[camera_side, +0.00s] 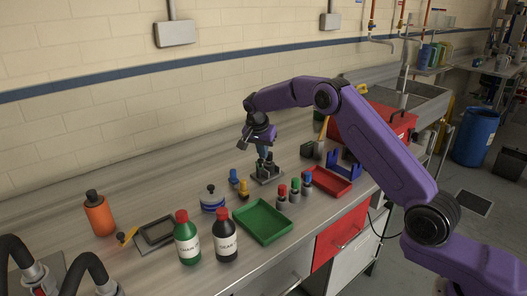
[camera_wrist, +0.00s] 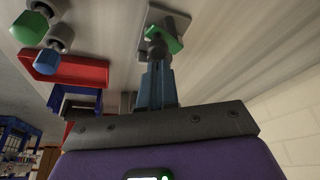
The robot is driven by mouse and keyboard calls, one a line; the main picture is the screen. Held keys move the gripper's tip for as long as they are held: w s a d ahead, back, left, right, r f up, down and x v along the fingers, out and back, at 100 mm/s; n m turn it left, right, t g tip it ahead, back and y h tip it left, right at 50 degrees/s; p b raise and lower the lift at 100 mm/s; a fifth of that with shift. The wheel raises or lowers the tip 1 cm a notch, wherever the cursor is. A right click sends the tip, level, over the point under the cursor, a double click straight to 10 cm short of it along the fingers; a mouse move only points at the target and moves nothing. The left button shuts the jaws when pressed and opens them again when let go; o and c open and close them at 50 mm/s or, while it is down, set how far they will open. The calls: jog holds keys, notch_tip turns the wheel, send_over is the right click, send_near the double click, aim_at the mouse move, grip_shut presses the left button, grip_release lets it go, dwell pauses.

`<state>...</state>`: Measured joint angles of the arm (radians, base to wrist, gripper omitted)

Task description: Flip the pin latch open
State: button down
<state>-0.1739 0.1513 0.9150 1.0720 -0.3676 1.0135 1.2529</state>
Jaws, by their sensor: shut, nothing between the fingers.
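The pin latch (camera_side: 267,177) stands on a small grey base plate on the bench, under my gripper. In the wrist view the latch (camera_wrist: 170,36) shows a green part on a pale plate, with a dark grey rounded piece towards my fingers. My gripper (camera_side: 264,157) points down at it, fingers together and empty. In the wrist view the blue-grey fingertips of my gripper (camera_wrist: 156,64) are right at the dark piece. I cannot tell whether they touch it. The fingers partly hide the latch, and its pin position is unclear.
Blue and yellow-topped pieces (camera_side: 238,182) stand close to the left. Red, green and blue-capped pieces (camera_side: 294,191) stand in front, near a green tray (camera_side: 262,224) and a red tray (camera_side: 326,182). Bottles (camera_side: 187,241) stand further left. The bench behind the latch is clear.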

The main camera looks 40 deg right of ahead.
aim_at(271, 152)
jog(key=shift+a, duration=0.15)
dwell(0.6)
jog(key=d, duration=0.1)
jog(key=w+d, duration=0.1)
jog(key=d, duration=0.1)
jog(key=d+r, duration=0.1)
jog(key=shift+w+d, duration=0.15)
jog(key=v, duration=1)
jog(key=shift+w+a, duration=0.25)
jog(key=shift+a, duration=0.15)
jog(key=shift+f, duration=0.1)
jog(key=shift+a, duration=0.1)
